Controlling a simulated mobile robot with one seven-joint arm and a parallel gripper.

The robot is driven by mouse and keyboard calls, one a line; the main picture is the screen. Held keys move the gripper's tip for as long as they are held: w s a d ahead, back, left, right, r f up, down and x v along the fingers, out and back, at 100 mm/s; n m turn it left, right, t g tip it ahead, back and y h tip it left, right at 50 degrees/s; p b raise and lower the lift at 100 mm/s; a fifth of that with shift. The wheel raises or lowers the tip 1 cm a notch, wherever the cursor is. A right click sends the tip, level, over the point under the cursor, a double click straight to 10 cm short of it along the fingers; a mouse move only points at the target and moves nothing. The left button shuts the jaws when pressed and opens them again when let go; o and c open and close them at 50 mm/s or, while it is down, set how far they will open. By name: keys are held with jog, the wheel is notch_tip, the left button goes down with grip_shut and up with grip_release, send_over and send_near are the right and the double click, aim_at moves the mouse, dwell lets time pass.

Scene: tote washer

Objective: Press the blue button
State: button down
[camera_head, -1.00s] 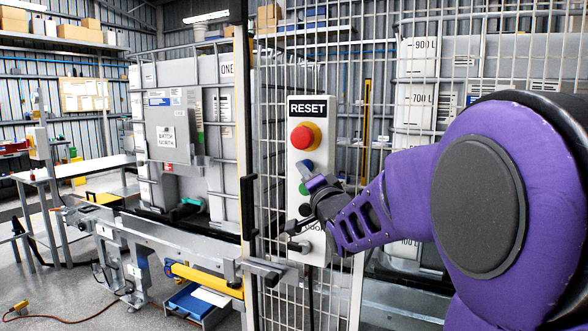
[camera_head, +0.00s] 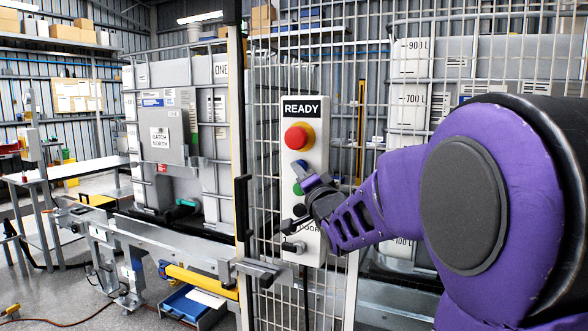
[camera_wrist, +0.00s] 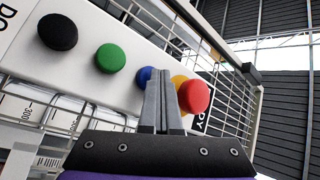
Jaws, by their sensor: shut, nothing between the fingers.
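The blue button (camera_head: 302,165) sits on a white upright control panel, below a red mushroom button (camera_head: 298,137) on a yellow base. It is partly hidden behind my fingers in the wrist view (camera_wrist: 146,75). My gripper (camera_head: 307,176) is shut and empty, with its fingertips at the panel face close to the blue button. In the wrist view my fingertips (camera_wrist: 162,72) overlap the button's right edge; I cannot tell whether they touch it. The display on the panel (camera_head: 301,107) reads READY.
A green button (camera_wrist: 111,58) and a black button (camera_wrist: 58,32) are on the same panel, beyond the blue one. Wire mesh fencing (camera_head: 345,75) surrounds the panel. A grey roller conveyor (camera_head: 160,233) with a yellow bar is at the left.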

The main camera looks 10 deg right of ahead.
jog(key=shift+s+a+b, duration=0.3)
jog(key=shift+s, duration=0.15)
jog(key=s+a+b, duration=0.2)
jog(key=s+a, duration=0.1)
jog(key=s, duration=0.2)
jog(key=shift+a+r+b, duration=0.15)
jog(key=shift+a+b, duration=0.15)
jog(key=shift+a, duration=0.05)
dwell(0.5)
jog(key=shift+a+p, duration=0.2)
jog(key=shift+p, duration=0.3)
